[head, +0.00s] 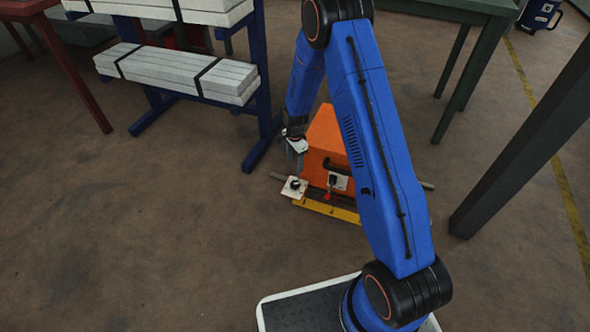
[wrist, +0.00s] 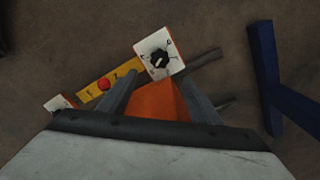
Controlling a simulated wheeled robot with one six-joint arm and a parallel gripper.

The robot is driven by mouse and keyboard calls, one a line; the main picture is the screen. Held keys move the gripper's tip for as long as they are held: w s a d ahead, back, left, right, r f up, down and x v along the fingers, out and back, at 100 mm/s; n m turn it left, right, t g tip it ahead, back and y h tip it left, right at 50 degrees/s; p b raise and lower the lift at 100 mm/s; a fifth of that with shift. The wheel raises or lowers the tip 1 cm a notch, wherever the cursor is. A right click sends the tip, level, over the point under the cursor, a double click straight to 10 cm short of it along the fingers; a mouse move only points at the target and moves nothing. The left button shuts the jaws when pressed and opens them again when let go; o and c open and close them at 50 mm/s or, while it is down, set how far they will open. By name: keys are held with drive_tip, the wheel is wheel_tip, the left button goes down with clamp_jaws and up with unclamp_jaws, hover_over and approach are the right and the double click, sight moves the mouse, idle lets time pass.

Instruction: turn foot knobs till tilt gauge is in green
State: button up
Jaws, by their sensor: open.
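An orange machine (head: 322,140) stands on the floor, partly hidden behind my blue arm. A white plate with a black knob (head: 294,186) sits at its left end, and the same knob (wrist: 159,58) shows in the wrist view above and ahead of my fingers. A second white plate with a dark knob (head: 338,181) sits further right. A yellow strip (head: 325,209) with dark marks runs along the front, with a red ball (wrist: 103,84) by it. My gripper (head: 296,146) is open and above the left knob plate. In the wrist view no object is held between the fingers (wrist: 158,92).
A blue rack (head: 263,85) with strapped pale beams (head: 180,70) stands close on the left. The floor in front left is clear.

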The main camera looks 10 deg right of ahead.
drive_tip(key=shift+r, duration=1.6)
drive_tip(key=s+d+r+n+t, duration=0.15)
drive_tip(key=s+r, duration=0.25)
drive_tip(key=r, duration=0.6)
drive_tip(key=s+d+r+n, duration=0.1)
drive_tip(key=s+r+n, duration=0.3)
drive_tip(key=r, duration=0.6)
drive_tip(key=s+d+r+n+t, duration=0.1)
drive_tip(key=s+r, duration=0.4)
drive_tip(key=r, duration=0.5)
drive_tip(key=s+d+r+n, duration=0.1)
drive_tip(key=s+r+n, duration=0.1)
drive_tip(key=s+r, duration=0.45)
drive_tip(key=s+d+r+n, duration=0.15)
drive_tip(key=s+r, duration=0.25)
drive_tip(key=s, duration=0.5)
drive_tip(key=s+r+n+t, duration=0.2)
drive_tip(key=s+n, duration=0.2)
drive_tip(key=s, duration=1.2)
drive_tip(key=shift+d+n, duration=0.3)
drive_tip(key=shift+d, duration=0.15)
drive_tip(key=shift+r, duration=0.1)
